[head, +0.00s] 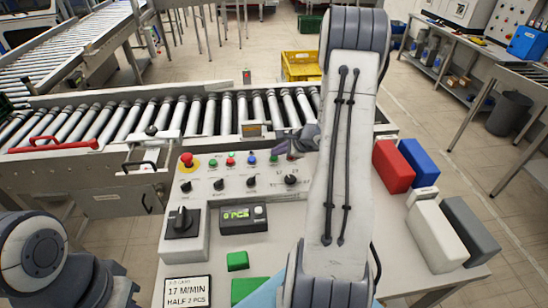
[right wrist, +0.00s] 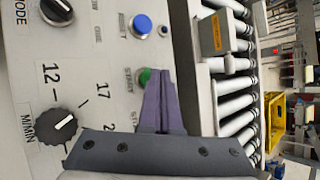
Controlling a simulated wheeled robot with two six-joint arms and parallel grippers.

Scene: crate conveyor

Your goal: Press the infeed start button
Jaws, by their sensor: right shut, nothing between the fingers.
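I cannot read an infeed label. My right gripper (right wrist: 158,74) is shut and empty, its purple fingertips at the button's edge; I cannot tell whether they touch it. In the head view the right gripper (head: 288,149) is over the panel's right end, partly behind my arm. Another green button (head: 213,163) is further left on the panel. My left gripper is out of view.
A blue button (right wrist: 141,25) and a speed knob (right wrist: 63,124) are near the fingers. A red emergency button (head: 187,160) is at the panel's left. A roller conveyor (head: 205,115) runs behind. Red block (head: 393,167) and blue block (head: 418,160) stand right.

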